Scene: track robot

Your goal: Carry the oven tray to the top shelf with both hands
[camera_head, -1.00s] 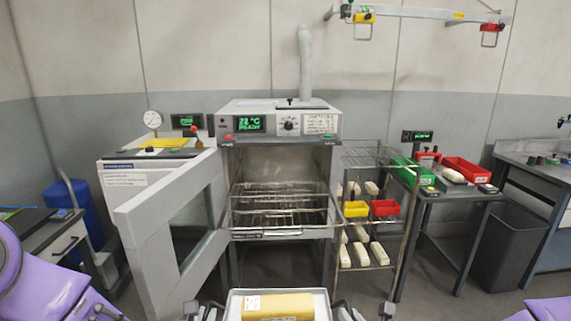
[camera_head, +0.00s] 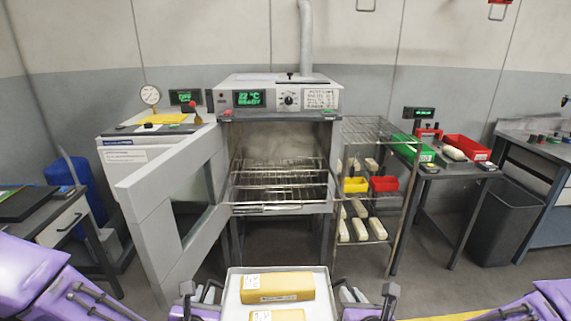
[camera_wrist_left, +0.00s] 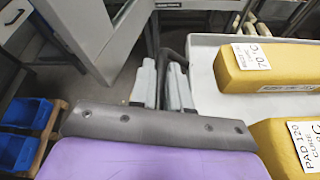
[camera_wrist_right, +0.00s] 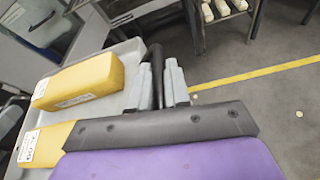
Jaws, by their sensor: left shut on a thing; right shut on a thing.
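The oven tray (camera_head: 233,291) is light grey and carries two yellow blocks with white labels, the far block (camera_head: 277,287) and the near block (camera_head: 278,315). It is at the bottom middle of the head view, in front of the oven (camera_head: 280,104). My left gripper (camera_wrist_left: 174,82) is shut on the tray's left handle, and my right gripper (camera_wrist_right: 163,84) is shut on its right handle. The oven door (camera_head: 172,205) stands open to the left. Wire racks (camera_head: 278,178) show inside the oven chamber. The tray's near edge is cut off in the head view.
A wire trolley (camera_head: 378,128) with white blocks and yellow and red bins stands right of the oven. A bench with green and red bins (camera_head: 466,148) is further right. The open door narrows the left side. Floor is clear before the oven.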

